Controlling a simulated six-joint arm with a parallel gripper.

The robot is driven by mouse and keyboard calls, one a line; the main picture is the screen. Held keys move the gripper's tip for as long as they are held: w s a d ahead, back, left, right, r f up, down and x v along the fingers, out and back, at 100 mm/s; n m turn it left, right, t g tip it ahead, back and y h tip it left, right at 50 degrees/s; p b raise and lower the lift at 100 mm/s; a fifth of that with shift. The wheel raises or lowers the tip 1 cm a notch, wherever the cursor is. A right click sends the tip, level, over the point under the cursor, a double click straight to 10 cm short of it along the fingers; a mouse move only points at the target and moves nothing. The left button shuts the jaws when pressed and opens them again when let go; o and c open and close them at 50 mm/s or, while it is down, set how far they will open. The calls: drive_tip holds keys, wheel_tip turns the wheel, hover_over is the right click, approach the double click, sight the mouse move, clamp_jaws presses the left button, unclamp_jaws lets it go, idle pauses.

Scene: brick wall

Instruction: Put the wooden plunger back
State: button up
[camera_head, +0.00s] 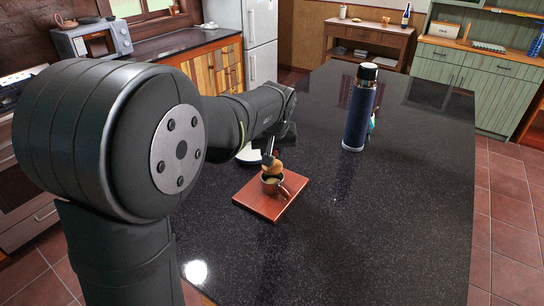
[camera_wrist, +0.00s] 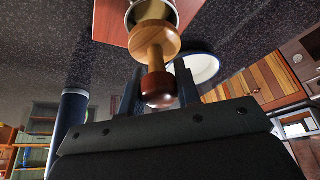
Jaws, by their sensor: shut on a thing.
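The wooden plunger has a dark red-brown knob and a lighter round wooden end; it shows in the wrist view (camera_wrist: 155,42) and the head view (camera_head: 272,168). My gripper (camera_head: 270,154) is shut on the plunger by its handle, with the fingers on either side of the knob in the wrist view (camera_wrist: 158,88). The light end is at the mouth of a copper-coloured mug (camera_head: 270,187), whose rim shows in the wrist view (camera_wrist: 172,8). I cannot tell whether they touch. The mug stands on a reddish wooden board (camera_head: 265,207).
A white round dish (camera_head: 248,153) lies behind the board, partly hidden by my arm; it shows in the wrist view (camera_wrist: 205,66). A tall dark blue bottle (camera_head: 358,115) stands at the back right, with a small teal-and-white item beside it. The black countertop (camera_head: 380,220) is clear on the right.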

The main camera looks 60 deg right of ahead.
drive_tip(key=shift+r, duration=0.6)
